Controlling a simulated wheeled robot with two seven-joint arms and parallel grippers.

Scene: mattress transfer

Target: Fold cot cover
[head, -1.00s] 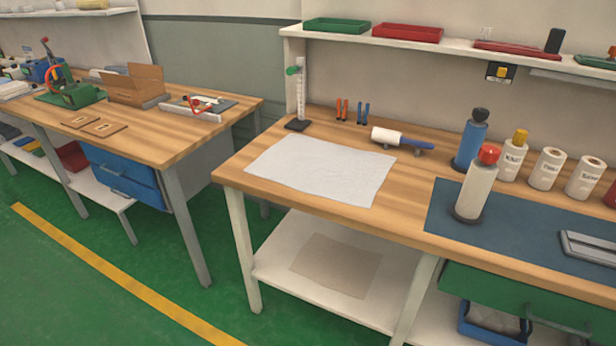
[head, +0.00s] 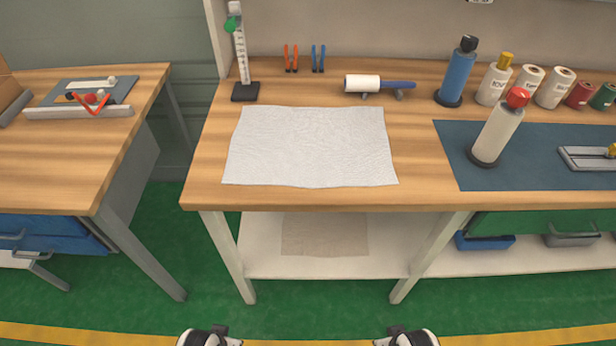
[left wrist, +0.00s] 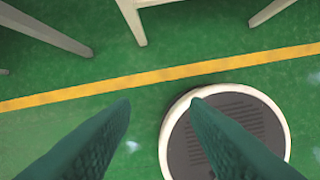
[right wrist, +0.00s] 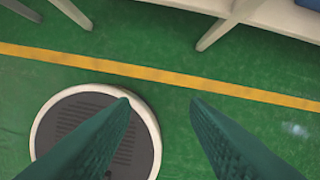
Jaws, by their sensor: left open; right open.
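The cot cover is a white, thin, slightly wrinkled cloth (head: 310,146) lying flat and spread out on the wooden workbench (head: 215,185). Its near edge lies a little back from the bench's front edge. My left gripper (left wrist: 160,103) is open and empty above the green floor in the left wrist view. My right gripper (right wrist: 160,100) is open and empty above the floor in the right wrist view. In the head view only parts of both my arms show at the bottom edge, in front of the bench and well apart from the cloth.
Behind the cloth stand a measuring post (head: 240,60), orange pliers (head: 291,58), blue pliers (head: 318,58) and a white roller (head: 363,84). To the right are a blue mat (head: 550,165), a red-capped bottle (head: 498,128) and a blue bottle (head: 457,75). A lower shelf (head: 390,262) holds a beige sheet (head: 325,236).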

